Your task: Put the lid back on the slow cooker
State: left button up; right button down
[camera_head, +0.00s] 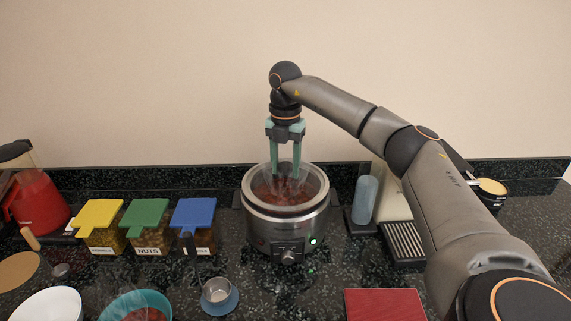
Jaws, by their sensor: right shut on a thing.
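The slow cooker (287,238) is a round silver pot with a front knob and a lit green light, standing on the dark counter against the wall. Red-brown food shows inside it. My right gripper (287,175) points straight down over the middle of its mouth and is shut on the lid (311,178). The lid is clear glass and hard to make out; it appears at or just above the rim. I cannot tell whether it touches the rim all round. The fingertips partly hide the lid's knob. My left gripper is out of view.
Jars with yellow (99,213), green (146,214) and blue (194,212) lids stand left of the cooker. A blue bottle (364,199) and a coffee machine (402,242) are close on its right. A teal bowl (117,305), small cup (216,290) and red book-like block (384,305) lie in front.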

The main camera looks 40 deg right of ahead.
aim_at(286, 165)
jog(key=shift+f, duration=0.4)
jog(key=shift+c, duration=1.5)
grip_release()
notch_tip(286, 165, up, 13)
jog(key=shift+r, duration=0.1)
